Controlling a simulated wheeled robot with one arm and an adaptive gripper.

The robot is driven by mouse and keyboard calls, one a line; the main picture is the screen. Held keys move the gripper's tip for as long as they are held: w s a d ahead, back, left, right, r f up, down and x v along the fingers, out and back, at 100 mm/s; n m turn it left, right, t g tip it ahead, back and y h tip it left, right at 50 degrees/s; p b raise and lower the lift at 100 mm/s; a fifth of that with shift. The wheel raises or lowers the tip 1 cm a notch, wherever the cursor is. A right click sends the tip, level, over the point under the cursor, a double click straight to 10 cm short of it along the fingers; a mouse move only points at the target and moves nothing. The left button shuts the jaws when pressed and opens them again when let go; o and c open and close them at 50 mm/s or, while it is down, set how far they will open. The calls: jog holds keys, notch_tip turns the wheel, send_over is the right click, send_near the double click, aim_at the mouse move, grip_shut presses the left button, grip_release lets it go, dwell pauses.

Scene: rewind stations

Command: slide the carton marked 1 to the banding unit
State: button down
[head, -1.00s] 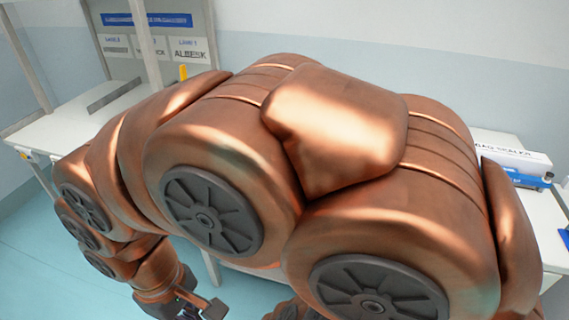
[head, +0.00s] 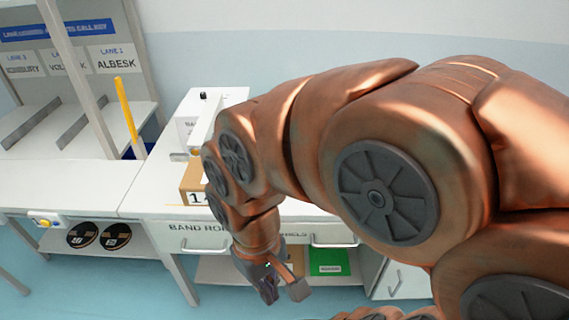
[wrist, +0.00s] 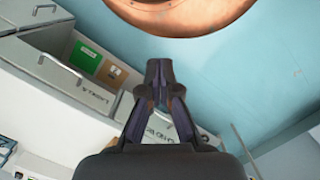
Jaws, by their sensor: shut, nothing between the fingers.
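A brown carton (head: 193,177) with a white label reading 1 sits on the white bench; my arm hides its right side and part of its label. Behind it stands a white machine (head: 190,128), perhaps the banding unit, its lettering mostly hidden. My gripper (head: 283,294) hangs in front of the bench, below the bench top, to the right of the carton and apart from it. In the wrist view my gripper (wrist: 159,66) is shut and empty, with the cabinet front and floor beyond. The carton is not seen there.
Drawers (head: 196,241) run under the bench top. A green item (head: 328,262) lies on the shelf below. A yellow post (head: 126,110) stands left of the machine, near the lane signs (head: 117,60). Black reels (head: 83,235) lie on a lower shelf. Blue floor is open in front.

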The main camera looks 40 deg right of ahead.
jog(key=w+a+m+g+y+b, duration=0.1)
jog(key=w+a+m+y+b, duration=0.35)
jog(key=w, duration=0.75)
jog(key=w+d+f+m+t+y+b, duration=0.1)
jog(key=w+d+m+t+y, duration=0.1)
jog(key=w+d+m+y, duration=0.3)
jog(key=w+d+m+t+y+b, duration=0.1)
jog(key=w+d+m+y, duration=0.15)
jog(key=w, duration=0.55)
jog(key=w+d+f+m+t+b, duration=0.1)
jog(key=d+f+m+t, duration=0.3)
jog(key=d, duration=0.7)
jog(key=w+d+f+m+t+b, duration=0.1)
jog(key=d+f+m+t, duration=0.3)
jog(key=d, duration=0.7)
jog(key=w+d+f+m+t+b, duration=0.1)
jog(key=d+f+m+t, duration=0.3)
jog(key=d+m, duration=0.3)
jog(key=shift+d+f+t+b, duration=0.2)
jog(key=shift+d+t, duration=0.05)
jog(key=shift+d, duration=0.85)
jog(key=shift+d+f+t+b, duration=0.15)
jog(key=shift+d+t, duration=0.1)
jog(key=shift+d, duration=0.85)
jog(key=p+x, duration=0.1)
jog(key=x, duration=1.3)
jog(key=shift+s+p, duration=0.1)
jog(key=shift+p, duration=0.25)
